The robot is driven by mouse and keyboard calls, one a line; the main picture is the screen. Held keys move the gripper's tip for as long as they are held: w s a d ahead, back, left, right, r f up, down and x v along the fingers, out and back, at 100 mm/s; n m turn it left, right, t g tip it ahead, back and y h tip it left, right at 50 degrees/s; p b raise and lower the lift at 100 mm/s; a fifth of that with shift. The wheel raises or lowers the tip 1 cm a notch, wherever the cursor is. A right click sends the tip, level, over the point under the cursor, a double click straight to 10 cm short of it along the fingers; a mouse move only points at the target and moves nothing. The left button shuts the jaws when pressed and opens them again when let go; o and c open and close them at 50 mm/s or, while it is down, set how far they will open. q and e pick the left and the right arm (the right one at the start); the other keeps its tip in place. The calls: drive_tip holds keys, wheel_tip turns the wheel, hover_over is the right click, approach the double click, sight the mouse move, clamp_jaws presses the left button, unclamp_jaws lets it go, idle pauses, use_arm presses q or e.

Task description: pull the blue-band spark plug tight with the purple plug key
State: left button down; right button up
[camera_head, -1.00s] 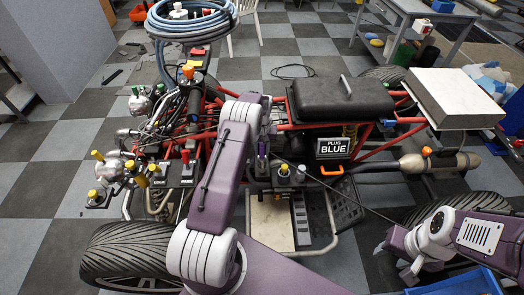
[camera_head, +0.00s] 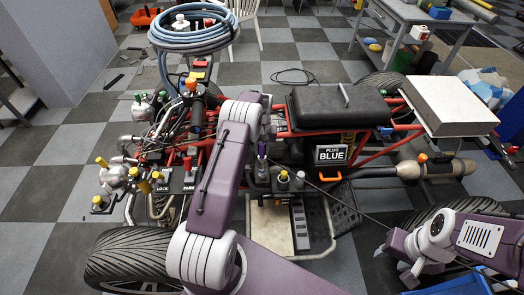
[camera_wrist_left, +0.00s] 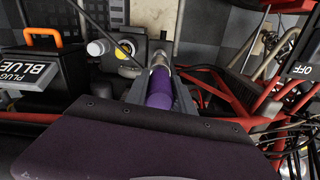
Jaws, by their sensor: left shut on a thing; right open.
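My left gripper (camera_head: 262,148) is over the middle of the quad's frame. In the left wrist view it is shut on the purple plug key (camera_wrist_left: 160,88), whose grey metal shaft (camera_wrist_left: 158,60) points away from me. The key's far end meets a dark block, and I cannot tell what it sits on there. It also shows as a small purple handle in the head view (camera_head: 262,150). I cannot make out the blue-band spark plug. A sign reading PLUG BLUE (camera_head: 331,154) stands right of the gripper. My right gripper (camera_head: 394,262) is open and empty at the lower right.
A yellow-topped jar (camera_head: 283,177) and a white-topped one (camera_head: 300,178) stand right of the key. An orange handle (camera_head: 330,176) is under the sign. The black seat (camera_head: 335,105) and red frame tubes (camera_head: 375,148) crowd the space. Left are LOCK and PARK labels (camera_head: 189,188).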

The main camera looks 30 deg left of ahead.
sight(262, 144)
use_arm(q)
drive_tip(key=shift+r+p, duration=0.7)
drive_tip(key=shift+r, duration=0.45)
wheel_tip(262, 144, up, 4)
drive_tip(key=p, duration=0.3)
drive_tip(key=shift+r, duration=0.1)
